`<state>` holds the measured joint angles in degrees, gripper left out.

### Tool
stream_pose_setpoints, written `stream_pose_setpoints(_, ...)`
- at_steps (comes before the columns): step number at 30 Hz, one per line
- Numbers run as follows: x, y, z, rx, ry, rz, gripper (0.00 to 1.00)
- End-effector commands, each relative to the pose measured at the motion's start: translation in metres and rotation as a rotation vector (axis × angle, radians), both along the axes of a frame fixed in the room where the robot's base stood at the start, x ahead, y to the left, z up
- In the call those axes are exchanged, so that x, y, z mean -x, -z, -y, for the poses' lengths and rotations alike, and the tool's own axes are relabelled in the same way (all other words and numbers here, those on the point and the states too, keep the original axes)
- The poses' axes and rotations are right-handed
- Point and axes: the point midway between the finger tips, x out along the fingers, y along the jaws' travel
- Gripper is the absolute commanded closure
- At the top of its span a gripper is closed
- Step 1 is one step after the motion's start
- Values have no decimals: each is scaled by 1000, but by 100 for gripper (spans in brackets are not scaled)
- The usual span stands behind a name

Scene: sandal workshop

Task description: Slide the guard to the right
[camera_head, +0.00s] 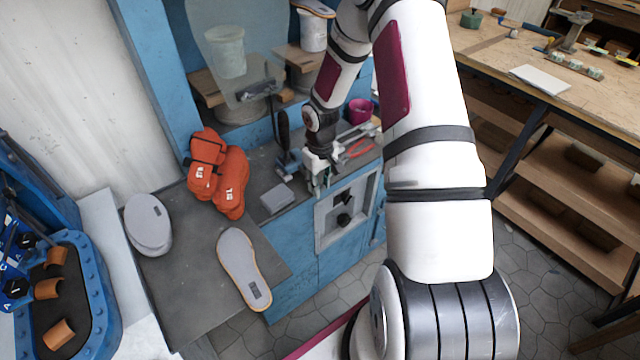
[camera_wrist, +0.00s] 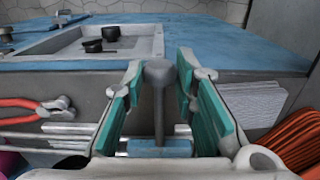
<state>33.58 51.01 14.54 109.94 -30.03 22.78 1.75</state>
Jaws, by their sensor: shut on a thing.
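A clear see-through panel, which looks like the guard (camera_head: 235,50), stands at the back left of the blue bench in the head view. My gripper (camera_head: 318,178) is low over the bench, to the right of and in front of this panel. In the wrist view my gripper (camera_wrist: 160,82) has its teal-padded fingers closed around a grey round-headed post (camera_wrist: 158,100). The post stands upright on a small blue block (camera_wrist: 160,147). I cannot tell whether the post is joined to the clear panel. My arm hides part of the bench.
Orange gloves (camera_head: 218,172), a grey block (camera_head: 277,198) and grey soles (camera_head: 243,265) lie to the left. Red-handled pliers (camera_wrist: 35,105) lie beside my gripper. A magenta cup (camera_head: 360,110) stands behind. A recessed panel with black knobs (camera_head: 343,210) is in the blue front.

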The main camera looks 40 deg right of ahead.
Motion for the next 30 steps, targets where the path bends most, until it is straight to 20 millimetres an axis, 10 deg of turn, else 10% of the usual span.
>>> stream_pose_setpoints(8, -2, 1, 44, 4, 9, 1, 100)
stream_pose_setpoints(30, -10, 3, 274, 5, 7, 0, 100)
